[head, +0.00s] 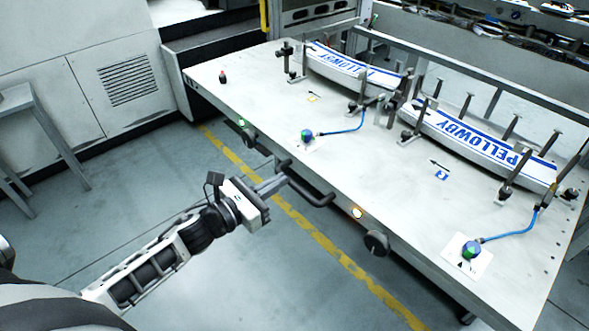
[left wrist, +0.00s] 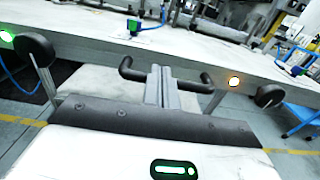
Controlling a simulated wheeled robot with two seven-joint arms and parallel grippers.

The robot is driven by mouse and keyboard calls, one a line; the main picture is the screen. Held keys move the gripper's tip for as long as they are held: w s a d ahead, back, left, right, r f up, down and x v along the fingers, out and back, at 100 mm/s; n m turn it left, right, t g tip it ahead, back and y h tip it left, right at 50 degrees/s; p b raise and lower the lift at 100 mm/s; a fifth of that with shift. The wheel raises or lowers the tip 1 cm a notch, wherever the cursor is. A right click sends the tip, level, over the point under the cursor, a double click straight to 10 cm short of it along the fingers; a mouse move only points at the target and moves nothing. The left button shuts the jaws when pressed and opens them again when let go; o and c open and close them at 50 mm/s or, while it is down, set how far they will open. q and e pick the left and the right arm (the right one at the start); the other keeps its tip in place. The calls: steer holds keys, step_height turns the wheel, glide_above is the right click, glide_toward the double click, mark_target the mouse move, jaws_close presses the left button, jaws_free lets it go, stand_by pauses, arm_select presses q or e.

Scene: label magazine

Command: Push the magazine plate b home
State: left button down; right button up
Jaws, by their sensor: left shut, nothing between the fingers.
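A large pale plate (head: 260,92) carries two curved label stacks. The right stack (head: 480,140), lettered PELLOWBY, stands between dark posts behind a small blue marker (head: 441,175); the left stack (head: 350,68) is behind a small yellow marker (head: 313,98). A black U-shaped handle (head: 318,198) juts from the plate's front edge and also shows in the left wrist view (left wrist: 195,86). My left gripper (head: 281,178) is shut and empty, its fingertips at the handle's bar; the left wrist view shows the fingers (left wrist: 160,75) between the handle's ends. I cannot tell whether they touch. My right gripper is out of view.
On the front edge are a green light (head: 241,123), an amber light (head: 357,212) and dark round knobs, one at the right (head: 376,243). The floor before the edge is clear, with a yellow line (head: 330,248).

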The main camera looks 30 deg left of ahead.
mark_target(305, 166)
arm_select(q)
steer(key=shift+x, duration=2.75)
